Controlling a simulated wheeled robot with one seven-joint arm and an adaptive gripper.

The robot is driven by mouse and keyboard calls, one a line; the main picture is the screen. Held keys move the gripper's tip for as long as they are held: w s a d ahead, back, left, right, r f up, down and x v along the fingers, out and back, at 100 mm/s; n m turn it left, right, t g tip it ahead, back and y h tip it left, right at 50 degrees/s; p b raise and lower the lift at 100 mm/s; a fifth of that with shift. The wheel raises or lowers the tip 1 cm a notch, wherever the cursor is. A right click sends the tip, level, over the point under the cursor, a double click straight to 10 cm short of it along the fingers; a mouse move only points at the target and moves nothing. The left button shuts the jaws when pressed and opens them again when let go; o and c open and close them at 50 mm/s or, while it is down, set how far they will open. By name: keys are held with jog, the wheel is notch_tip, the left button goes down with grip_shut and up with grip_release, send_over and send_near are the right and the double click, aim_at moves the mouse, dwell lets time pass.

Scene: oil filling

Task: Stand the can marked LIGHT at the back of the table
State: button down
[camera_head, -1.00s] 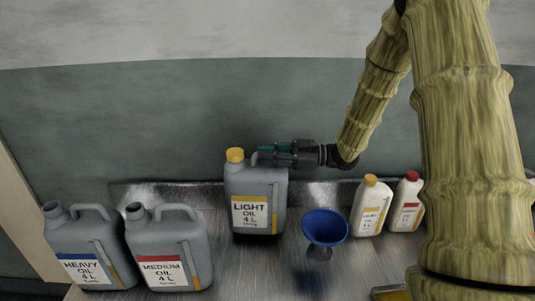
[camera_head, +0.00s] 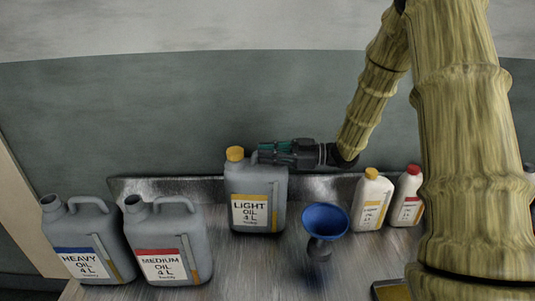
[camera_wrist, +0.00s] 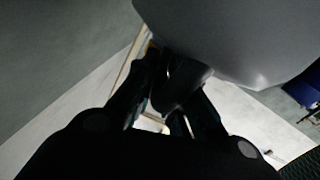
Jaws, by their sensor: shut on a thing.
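The grey can marked LIGHT OIL (camera_head: 255,197), with a yellow cap, is upright near the back of the table (camera_head: 260,262), close in front of the metal back edge. My gripper (camera_head: 262,153) comes from the right and is shut on the can's top handle. In the wrist view my gripper's fingers (camera_wrist: 172,85) close around the dark handle, and the can's grey body (camera_wrist: 240,35) fills the top right. I cannot tell whether the can's base touches the table.
Two open grey cans, HEAVY (camera_head: 84,245) and MEDIUM (camera_head: 166,245), stand at the front left. A blue funnel (camera_head: 325,222) is right of the LIGHT can. Two small white bottles, yellow-capped (camera_head: 371,202) and red-capped (camera_head: 406,198), stand further right.

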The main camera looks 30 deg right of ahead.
jog(key=shift+f, duration=0.15)
dwell(0.3)
jog(key=c, duration=1.4)
grip_release()
jog(key=shift+s+f, duration=0.1)
jog(key=shift+f, duration=0.1)
jog(key=v, duration=1.2)
jog(key=shift+r, duration=0.1)
